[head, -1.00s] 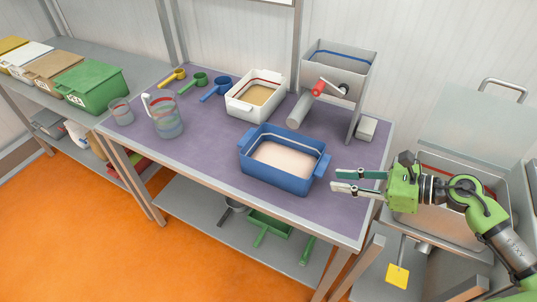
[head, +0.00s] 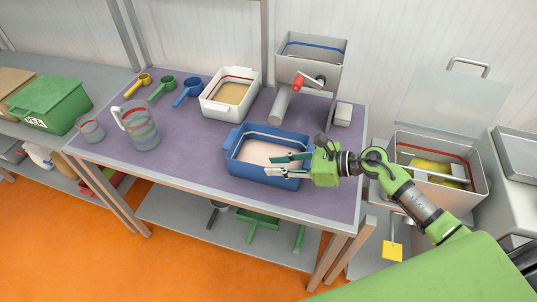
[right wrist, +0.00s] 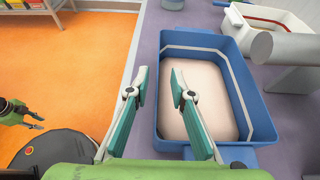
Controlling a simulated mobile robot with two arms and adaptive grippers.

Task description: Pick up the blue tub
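The blue tub (head: 245,170), holding a pale pinkish fill, stands upright on the purple table top. It also shows in the right wrist view (right wrist: 262,118). My right gripper (head: 273,165) is open and empty at the tub's right front. In the right wrist view my right gripper (right wrist: 160,78) has one finger over the tub's inside and one outside, with the near wall between them. Contact with the wall cannot be told. My left gripper (right wrist: 38,121) shows small at the left of the right wrist view, away from the table, fingers apart and empty.
Behind the tub are a white tub (head: 213,104) and a hopper machine (head: 312,52) with a tube. An open bin (head: 470,180) stands right of the table.

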